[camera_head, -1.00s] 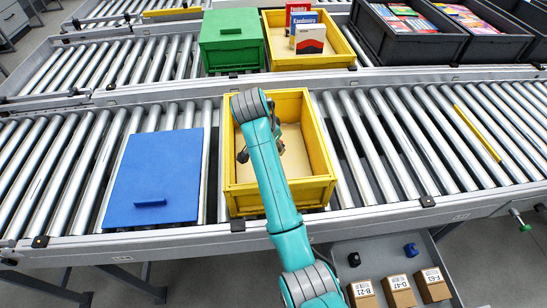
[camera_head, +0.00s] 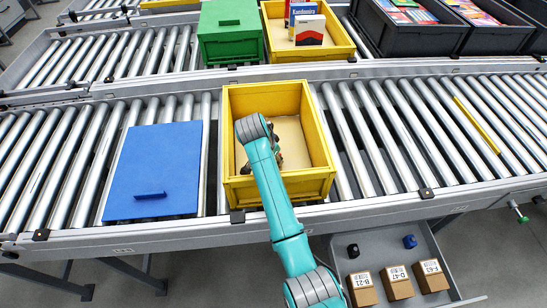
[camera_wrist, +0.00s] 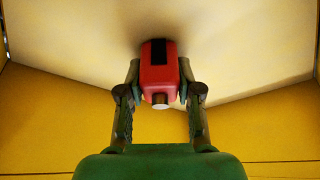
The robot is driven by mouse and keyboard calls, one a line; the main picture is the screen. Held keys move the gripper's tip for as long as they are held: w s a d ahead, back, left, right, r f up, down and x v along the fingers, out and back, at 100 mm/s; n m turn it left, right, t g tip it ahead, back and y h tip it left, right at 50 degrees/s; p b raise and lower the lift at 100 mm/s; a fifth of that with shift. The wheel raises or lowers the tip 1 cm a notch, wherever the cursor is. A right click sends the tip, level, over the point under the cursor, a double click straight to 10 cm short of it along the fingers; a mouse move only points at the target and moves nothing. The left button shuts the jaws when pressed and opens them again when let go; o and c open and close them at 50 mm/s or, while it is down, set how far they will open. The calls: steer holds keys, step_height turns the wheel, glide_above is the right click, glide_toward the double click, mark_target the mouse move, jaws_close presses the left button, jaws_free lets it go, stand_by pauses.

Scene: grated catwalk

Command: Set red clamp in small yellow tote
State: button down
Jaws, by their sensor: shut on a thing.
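The red clamp (camera_wrist: 158,80) is in the wrist view, a red block with a dark patch and a pale round end. My gripper (camera_wrist: 158,72) is shut on it, with one finger on each side. The yellow tote (camera_head: 313,187) stands on the near roller conveyor. My gripper (camera_head: 276,152) reaches down inside this tote, partly hidden by my arm in the head view. The tote's pale floor lies close behind the clamp. I cannot tell whether the clamp touches it.
A blue lid-like panel (camera_head: 155,172) lies left of the tote. On the back conveyor are a green bin (camera_head: 230,32), another yellow tote (camera_head: 312,54) with boxes, and black crates (camera_head: 412,36). A grey tray below holds small cartons (camera_head: 397,282). Rollers right of the tote are mostly clear.

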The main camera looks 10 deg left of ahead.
steer(key=shift+f, duration=0.1)
steer(key=c, duration=0.8)
jaws_free()
steer(key=shift+o, duration=0.2)
steer(key=v, duration=1.2)
steer(key=shift+d, duration=0.1)
